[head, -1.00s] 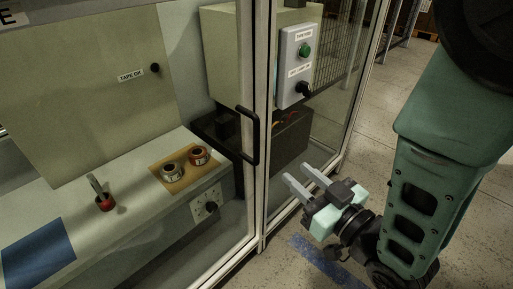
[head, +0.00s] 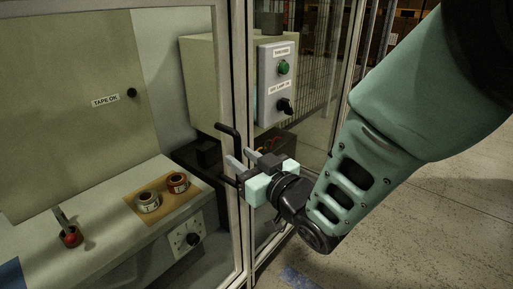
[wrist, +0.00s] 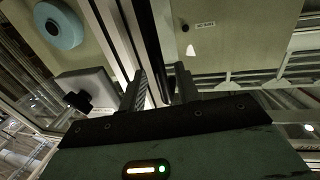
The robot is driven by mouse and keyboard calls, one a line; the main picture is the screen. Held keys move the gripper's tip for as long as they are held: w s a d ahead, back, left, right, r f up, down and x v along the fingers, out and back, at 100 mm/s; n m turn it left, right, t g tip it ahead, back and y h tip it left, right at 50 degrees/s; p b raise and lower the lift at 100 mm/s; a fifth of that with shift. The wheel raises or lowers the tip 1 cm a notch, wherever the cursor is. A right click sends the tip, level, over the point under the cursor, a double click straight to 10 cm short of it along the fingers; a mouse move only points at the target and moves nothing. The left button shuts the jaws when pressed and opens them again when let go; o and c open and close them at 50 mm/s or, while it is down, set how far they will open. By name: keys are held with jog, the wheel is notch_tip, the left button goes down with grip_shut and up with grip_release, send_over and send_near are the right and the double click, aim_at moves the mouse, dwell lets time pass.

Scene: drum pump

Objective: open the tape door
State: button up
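The glazed door with a pale frame (head: 228,75) stands at the middle of the head view and looks closed. Its black bar handle (head: 237,140) projects from the frame. My gripper (head: 241,158) is at the handle, its two grey fingers pointing at the door. In the wrist view a dark bar, which looks like the handle (wrist: 157,60), runs between the spread fingers of my gripper (wrist: 160,85). The fingers look open, with a gap visible beside the bar. The handle's lower middle is partly hidden by my gripper in the head view.
A grey box with a green button (head: 284,68) is right of the door. Open floor lies at right.

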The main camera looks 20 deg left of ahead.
jog(key=shift+x, duration=1.15)
grip_shut()
jog(key=shift+s, duration=0.1)
